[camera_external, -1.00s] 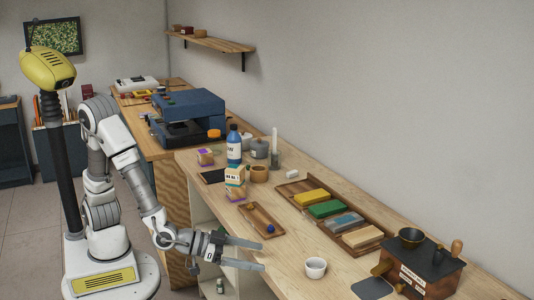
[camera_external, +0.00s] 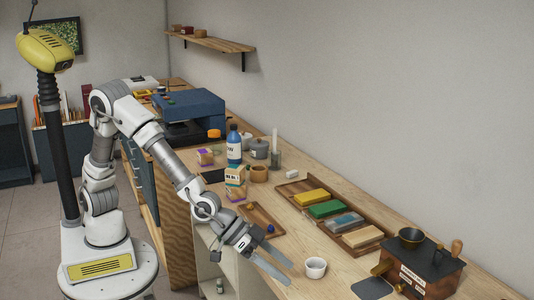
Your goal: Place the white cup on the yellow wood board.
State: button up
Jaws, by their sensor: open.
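A yellow block (camera_external: 311,196) lies at the far end of a wooden tray. No other yellow board stands out, and I cannot tell whether this block is the board named.
The long wooden tray (camera_external: 327,229) also holds green, blue-grey and tan blocks. A small wooden tray (camera_external: 258,215) with a blue ball lies behind my gripper.

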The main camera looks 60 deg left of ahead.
jog(key=w+r+g+y+p, duration=0.2)
jog(key=w+r+g+p, duration=0.1)
jog(key=r, duration=0.1)
jog(key=n+g+y+p, duration=0.1)
jog(key=g+y+p, duration=0.1)
jog(key=y+p, duration=0.2)
send_near(316, 264)
jog(key=d+f, duration=0.1)
jog(key=s+d+f, duration=0.1)
jog(key=f, duration=0.1)
jog(key=shift+w+d+p+x, duration=0.1)
jog(key=shift+w+p+x, duration=0.05)
jog(key=shift+x, duration=1.2)
jog(key=shift+w+d+p+x, duration=0.15)
jog(key=shift+x, duration=1.2)
jog(key=shift+r, duration=0.25)
jog(key=c, duration=1.5)
